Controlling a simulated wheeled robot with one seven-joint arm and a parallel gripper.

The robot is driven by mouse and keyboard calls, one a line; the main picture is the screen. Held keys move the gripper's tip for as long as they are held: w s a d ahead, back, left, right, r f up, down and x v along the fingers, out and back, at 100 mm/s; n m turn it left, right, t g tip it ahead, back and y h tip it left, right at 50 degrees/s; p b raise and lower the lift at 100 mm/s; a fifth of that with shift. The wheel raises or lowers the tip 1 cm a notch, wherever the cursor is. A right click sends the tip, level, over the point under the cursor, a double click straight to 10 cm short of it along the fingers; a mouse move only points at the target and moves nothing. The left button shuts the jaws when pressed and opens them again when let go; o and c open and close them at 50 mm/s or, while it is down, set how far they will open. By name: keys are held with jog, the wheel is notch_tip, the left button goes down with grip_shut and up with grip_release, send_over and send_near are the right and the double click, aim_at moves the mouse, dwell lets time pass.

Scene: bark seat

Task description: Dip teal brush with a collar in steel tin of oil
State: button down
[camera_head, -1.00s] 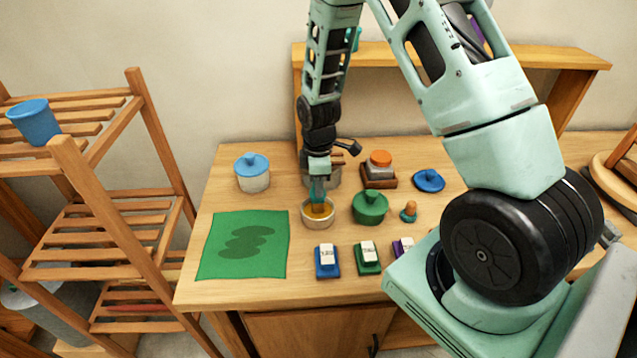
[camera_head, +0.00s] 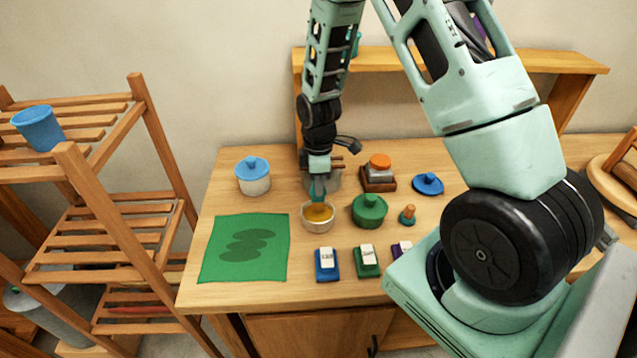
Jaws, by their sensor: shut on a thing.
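My gripper (camera_head: 318,174) is shut on the teal brush (camera_head: 317,188), which points down, roughly upright. Most of its handle is hidden by the gripper, and I cannot make out a collar. The brush's lower end is over or in the mouth of a pale round tin (camera_head: 317,226) with amber liquid inside; I cannot tell whether the bristles touch the liquid. A grey tin (camera_head: 335,183) stands just behind, partly hidden by the gripper.
A green lidded pot (camera_head: 369,211) is close on the right, by a small peg figure (camera_head: 407,215). A green cloth (camera_head: 215,262) lies left.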

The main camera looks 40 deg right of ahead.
jog(key=shift+r+p, duration=1.65)
jog(key=shift+r, duration=0.95)
jog(key=shift+s+f, duration=0.1)
